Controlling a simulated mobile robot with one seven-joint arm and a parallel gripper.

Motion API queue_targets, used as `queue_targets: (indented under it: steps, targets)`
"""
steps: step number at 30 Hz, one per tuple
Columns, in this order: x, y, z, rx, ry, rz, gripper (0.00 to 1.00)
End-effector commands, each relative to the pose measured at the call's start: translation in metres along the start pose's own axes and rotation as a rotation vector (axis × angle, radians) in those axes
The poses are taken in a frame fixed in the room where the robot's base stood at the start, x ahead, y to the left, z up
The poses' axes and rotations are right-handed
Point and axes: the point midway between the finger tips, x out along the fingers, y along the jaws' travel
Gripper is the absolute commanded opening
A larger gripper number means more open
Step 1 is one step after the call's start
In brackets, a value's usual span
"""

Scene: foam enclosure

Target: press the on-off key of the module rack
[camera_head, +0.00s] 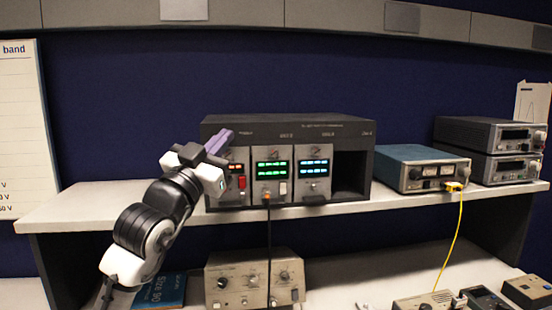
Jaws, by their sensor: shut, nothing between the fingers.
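The module rack (352,129) is a dark box on the shelf, with several front panels and an empty bay at its right. Its left panel has a small red display and a red key (242,182). The middle panel (271,190) has a lit green display and a pale key (283,188). The third panel has lit blue displays (314,166). No label on the keys can be read, so I cannot tell which is the on-off key. My gripper (222,142) is shut and empty at the rack's left front. It covers part of the left panel; contact cannot be told.
A blue instrument (408,154) and two stacked grey units (490,138) stand right of the rack on the shelf (405,203). A black cable (269,240) hangs from the middle panel, and a yellow cable (456,232) hangs farther right. A beige unit (240,270) stands below.

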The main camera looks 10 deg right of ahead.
Motion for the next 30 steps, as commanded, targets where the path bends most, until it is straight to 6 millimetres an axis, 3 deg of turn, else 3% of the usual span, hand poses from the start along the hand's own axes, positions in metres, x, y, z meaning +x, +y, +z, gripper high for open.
queue_targets:
  steps: [30]
  targets:
    - [-0.0061, 0.0051, -0.0046, 0.001, 0.0, 0.001, 0.0]
